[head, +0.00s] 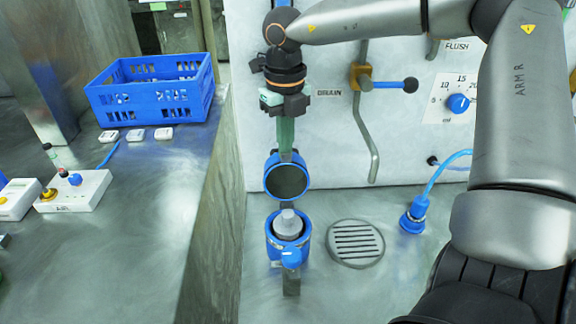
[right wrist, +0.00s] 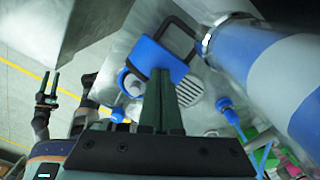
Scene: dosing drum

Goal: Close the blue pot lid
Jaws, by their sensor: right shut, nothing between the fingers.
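The blue pot (head: 273,240) stands on the floor plate, with a grey piece in its mouth. Its round blue-rimmed lid (head: 287,180) stands upright, open, at the back of the pot. My right gripper (head: 286,150) is shut and empty, its green fingers pointing down at the lid's top edge. In the right wrist view the fingertips (right wrist: 163,72) overlap the blue lid (right wrist: 150,56); I cannot tell if they touch. The lid hides part of the pot there. My left gripper (right wrist: 47,88) is open and empty, away to the left in the right wrist view.
A blue crate (head: 150,92) and a white switch box (head: 75,192) sit on the left counter. A round floor drain (head: 355,243) and a blue hose connector (head: 413,217) lie right of the pot. A drain lever (head: 366,125) hangs on the pale panel behind.

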